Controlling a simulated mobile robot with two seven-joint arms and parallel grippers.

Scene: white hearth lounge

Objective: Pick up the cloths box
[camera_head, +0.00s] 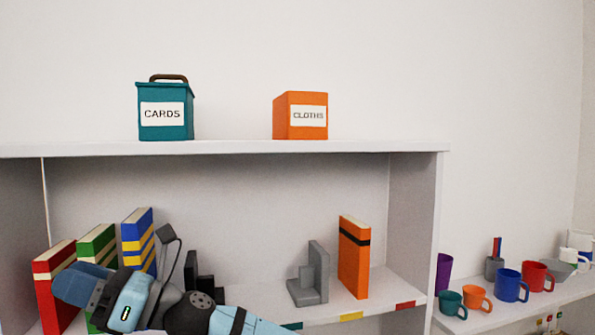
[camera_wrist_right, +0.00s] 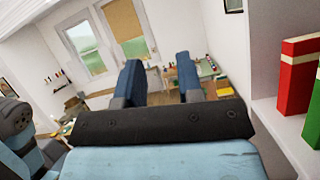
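The cloths box (camera_head: 288,118) is an orange cube with a white label reading CLOTHS. My right gripper (camera_head: 78,284) is low at the left in the head view, in front of the books and well below and left of the box. In the right wrist view its two blue fingers (camera_wrist_right: 158,82) are spread with nothing between them. The box does not show in that view. My left gripper is not in view.
A teal cards box (camera_head: 165,117) with a brown handle stands left of the cloths box, with bare board between them. Several mugs (camera_head: 511,286) stand on a lower shelf at right.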

